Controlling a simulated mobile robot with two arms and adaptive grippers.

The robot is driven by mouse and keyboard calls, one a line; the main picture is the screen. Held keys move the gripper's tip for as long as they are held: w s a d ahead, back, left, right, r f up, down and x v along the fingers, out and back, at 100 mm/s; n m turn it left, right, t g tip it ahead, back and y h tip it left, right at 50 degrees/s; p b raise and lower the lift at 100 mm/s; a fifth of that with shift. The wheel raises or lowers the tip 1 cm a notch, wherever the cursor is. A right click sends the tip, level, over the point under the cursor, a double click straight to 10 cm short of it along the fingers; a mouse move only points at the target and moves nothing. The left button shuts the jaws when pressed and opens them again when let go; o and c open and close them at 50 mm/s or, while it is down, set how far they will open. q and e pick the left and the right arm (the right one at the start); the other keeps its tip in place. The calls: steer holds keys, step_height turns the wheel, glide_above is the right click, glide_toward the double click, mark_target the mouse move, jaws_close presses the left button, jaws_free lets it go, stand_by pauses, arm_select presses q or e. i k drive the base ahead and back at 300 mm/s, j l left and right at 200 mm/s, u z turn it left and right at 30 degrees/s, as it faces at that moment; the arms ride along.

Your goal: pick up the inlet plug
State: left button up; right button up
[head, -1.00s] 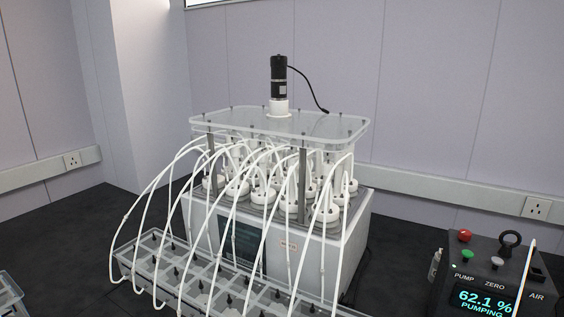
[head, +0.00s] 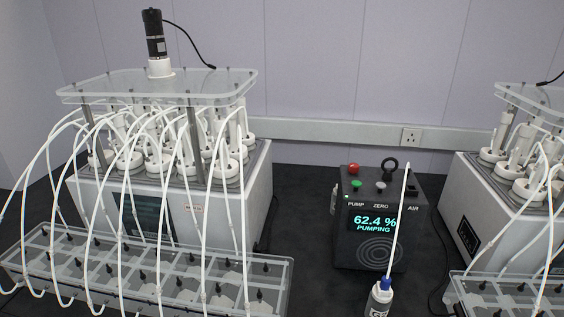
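A black ring-topped piece (head: 389,165) stands upright on top of the dark pump box (head: 345,240), at its back right. It may be the inlet plug, but I cannot tell for sure. Beside it on the box are a red button (head: 354,168), a green button (head: 356,184) and a grey button (head: 381,187). The box's screen reads 62.4 % PUMPING. Neither of my grippers shows in the head view.
A bottle with a blue collar and long white nozzle (head: 380,300) stands in front of the box. A reactor unit (head: 255,200) with a clear tubed tray (head: 285,275) is at left. Another reactor unit (head: 480,240) is at right. Dark bench shows between them.

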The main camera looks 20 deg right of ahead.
mark_target(386, 281)
steer(key=z, duration=1.25)
